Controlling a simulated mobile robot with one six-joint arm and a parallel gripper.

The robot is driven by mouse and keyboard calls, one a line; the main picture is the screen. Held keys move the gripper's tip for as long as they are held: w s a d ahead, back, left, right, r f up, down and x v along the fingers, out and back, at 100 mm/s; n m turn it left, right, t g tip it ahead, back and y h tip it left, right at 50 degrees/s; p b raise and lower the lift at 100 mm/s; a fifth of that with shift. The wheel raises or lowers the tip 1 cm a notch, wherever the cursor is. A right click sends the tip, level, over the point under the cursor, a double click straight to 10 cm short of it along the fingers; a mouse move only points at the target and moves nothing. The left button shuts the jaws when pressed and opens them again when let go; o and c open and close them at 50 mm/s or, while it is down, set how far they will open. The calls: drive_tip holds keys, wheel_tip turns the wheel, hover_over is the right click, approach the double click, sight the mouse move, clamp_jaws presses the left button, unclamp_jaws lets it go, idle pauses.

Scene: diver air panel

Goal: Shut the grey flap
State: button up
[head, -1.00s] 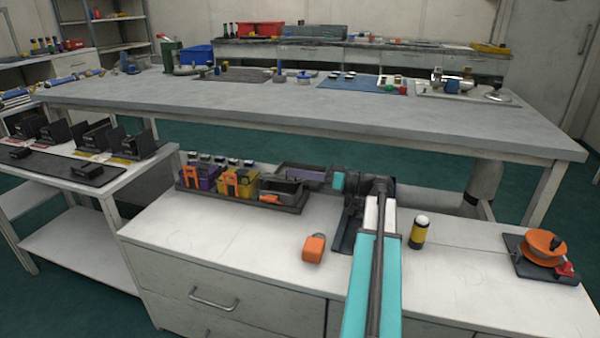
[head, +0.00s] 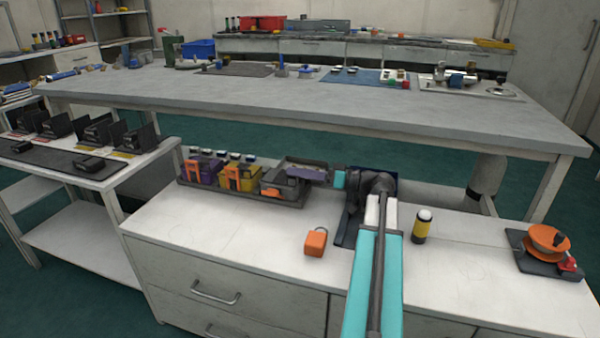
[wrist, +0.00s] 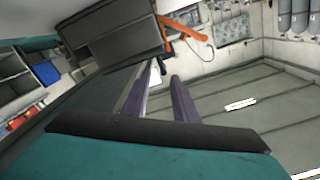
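The grey unit (head: 284,188) is the right one in a row of three on a dark tray, with a low orange part at its left. Its grey flap looks tilted up, but the exact angle is unclear. In the wrist view a dark grey panel (wrist: 112,38) with an orange bar stands beyond the fingers at upper left. My gripper (head: 296,171) reaches in from the right over the grey unit's back edge. In the wrist view my gripper (wrist: 163,78) shows two purple-grey fingers with a gap and nothing held between them. Contact with the flap cannot be told.
The purple unit (head: 202,172) and the yellow unit (head: 240,178) stand close on the left, with orange handles. An orange padlock-like block (head: 316,242), a yellow-black cylinder (head: 422,225) and an orange reel (head: 546,241) stand on the white counter (head: 220,232). A long grey bench lies behind.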

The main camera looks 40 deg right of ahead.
drive_tip(key=shift+r, duration=0.1)
drive_tip(key=p+v, duration=0.2)
drive_tip(key=v, duration=0.5)
drive_tip(key=shift+s, duration=0.25)
drive_tip(key=shift+d, duration=0.15)
idle(0.5)
wheel_tip(320, 180, up, 10)
drive_tip(key=p, duration=1)
